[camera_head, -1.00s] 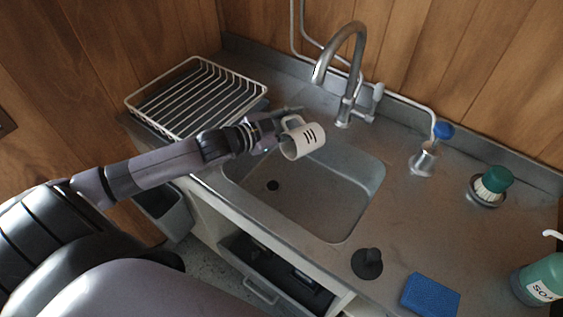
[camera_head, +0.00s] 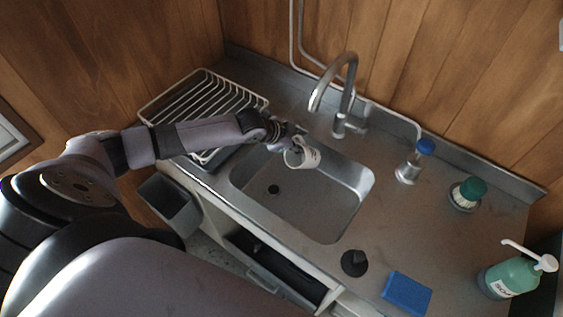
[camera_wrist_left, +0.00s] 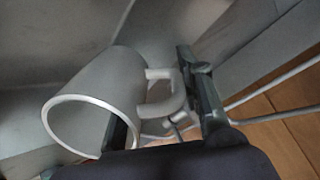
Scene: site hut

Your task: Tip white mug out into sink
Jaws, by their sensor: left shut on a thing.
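The white mug (camera_head: 309,157) with dark marks is over the back left part of the sink (camera_head: 318,212). It is tilted, with its open rim turned toward the front left. The mug's inside looks pale, and I see no liquid pouring. My right gripper is not in view.
The tap (camera_head: 345,95) arches just behind and right of the mug. A wire dish rack (camera_head: 185,100) stands at left under my arm. A black plug (camera_head: 354,263), blue sponge (camera_head: 407,293), brush (camera_head: 468,192) and soap bottle (camera_head: 512,277) are on the counter at right.

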